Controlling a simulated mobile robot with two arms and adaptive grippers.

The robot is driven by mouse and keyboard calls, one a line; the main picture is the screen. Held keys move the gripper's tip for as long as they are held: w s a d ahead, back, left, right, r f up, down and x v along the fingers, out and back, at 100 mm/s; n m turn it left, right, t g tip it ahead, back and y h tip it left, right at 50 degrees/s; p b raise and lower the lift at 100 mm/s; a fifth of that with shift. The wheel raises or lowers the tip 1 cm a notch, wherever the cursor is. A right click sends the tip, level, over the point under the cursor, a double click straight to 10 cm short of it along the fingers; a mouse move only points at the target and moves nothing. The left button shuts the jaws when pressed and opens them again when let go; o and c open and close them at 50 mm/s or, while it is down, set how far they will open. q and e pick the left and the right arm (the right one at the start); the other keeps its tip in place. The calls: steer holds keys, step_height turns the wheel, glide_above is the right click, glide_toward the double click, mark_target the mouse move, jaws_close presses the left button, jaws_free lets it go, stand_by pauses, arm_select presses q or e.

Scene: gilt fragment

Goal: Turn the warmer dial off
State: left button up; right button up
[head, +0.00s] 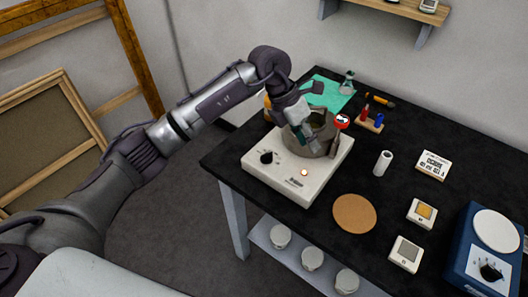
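The warmer (322,180) is a white box on the black table, with a grey pot (318,146) on top. Its black dial (266,157) is on the front left of the casing, and a small orange light (304,172) glows on the front. The dial's pointer is too small to read. My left gripper (302,132) is over the pot, above and to the right of the dial, and apart from the dial. Its fingertips are hard to make out against the pot, so I cannot tell whether they are open or touch it. My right gripper is out of view.
A red round gauge (342,121) shows at the pot's right. A cork disc (354,213), a white cylinder (382,163) and small white boxes lie to the right. A blue device (487,250) with its own black knob stands far right. The table (310,215) is clear before the warmer.

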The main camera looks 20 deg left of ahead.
mark_target(264, 155)
arm_select(q)
steer(key=w+a+r+n+y, duration=0.15)
steer(key=a+y, duration=0.45)
steer(key=a, duration=0.6)
steer(key=f+p, duration=0.1)
steer(key=f, duration=0.2)
steer(key=f+p, duration=0.1)
steer(key=f, duration=0.3)
steer(key=f+p, duration=0.1)
steer(key=f, duration=0.3)
steer(key=shift+w+d+p, duration=0.3)
steer(key=shift+p, duration=0.05)
steer(key=shift+f, duration=0.8)
steer(key=shift+c, duration=0.3)
jaws_close()
